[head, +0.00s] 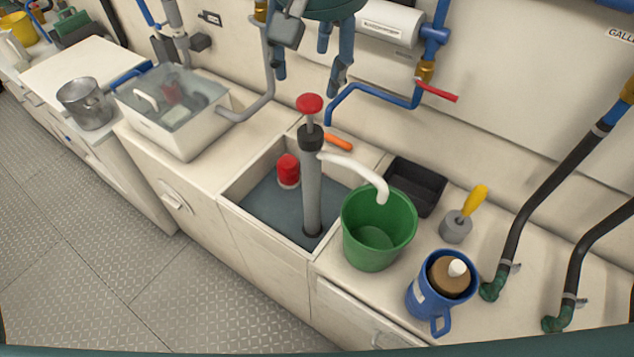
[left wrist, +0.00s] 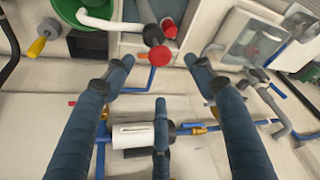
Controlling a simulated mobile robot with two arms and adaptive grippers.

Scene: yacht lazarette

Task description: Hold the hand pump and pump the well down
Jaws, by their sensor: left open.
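The hand pump (head: 312,193) stands upright in the square well (head: 250,176), with a grey barrel, black collar and red knob (head: 309,103) raised on a short rod. Its white spout (head: 355,170) curves over the green bucket (head: 378,238). Grey-blue water lies in the well around the pump's foot. My left gripper (head: 312,75) is open and empty above and behind the knob. In the left wrist view the knob (left wrist: 154,56) shows between the spread fingertips of my left gripper (left wrist: 158,62), apart from them. My right gripper is not in view.
A red cylinder (head: 288,170) sits in the well. Right of the bucket are a black tray (head: 414,186), a yellow-handled tool (head: 466,215) and a blue mug (head: 440,290). A water-filled bin (head: 175,110) stands left. Blue pipes (head: 385,97) line the wall behind.

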